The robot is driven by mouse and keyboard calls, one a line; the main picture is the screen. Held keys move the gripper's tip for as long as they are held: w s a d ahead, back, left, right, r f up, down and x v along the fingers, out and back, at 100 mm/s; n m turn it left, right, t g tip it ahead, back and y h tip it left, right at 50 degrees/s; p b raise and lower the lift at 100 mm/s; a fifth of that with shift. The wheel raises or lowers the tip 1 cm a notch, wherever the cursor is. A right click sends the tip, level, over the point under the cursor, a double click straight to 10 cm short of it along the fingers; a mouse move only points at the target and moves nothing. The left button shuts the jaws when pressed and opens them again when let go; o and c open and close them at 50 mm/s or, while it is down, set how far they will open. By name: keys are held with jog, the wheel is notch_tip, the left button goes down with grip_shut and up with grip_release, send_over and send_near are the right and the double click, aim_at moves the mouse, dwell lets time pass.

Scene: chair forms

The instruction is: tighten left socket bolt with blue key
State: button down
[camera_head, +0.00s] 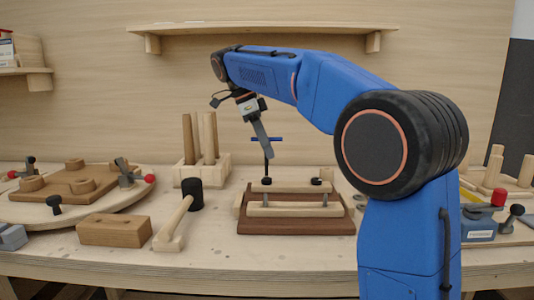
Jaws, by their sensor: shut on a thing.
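The blue key (266,140) has a blue cross handle and a dark shaft that points down. My gripper (263,138) is shut on the key near its handle. The shaft's lower end is at the dark left socket bolt (266,181) on the rear wooden bar; I cannot tell whether it is seated in it. A second dark bolt (316,181) is on the right of the same bar. The bars lie on a dark brown wooden board (296,226). My fingertips hide part of the key.
A mallet (178,215) and a wooden block (114,230) lie left of the board. A holder with upright dowels (201,160) stands behind. A round board with clamps (105,210) fills the left. A shelf (262,30) is above. My arm hides part of the right side.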

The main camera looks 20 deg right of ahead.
jog(key=shift+r, duration=1.5)
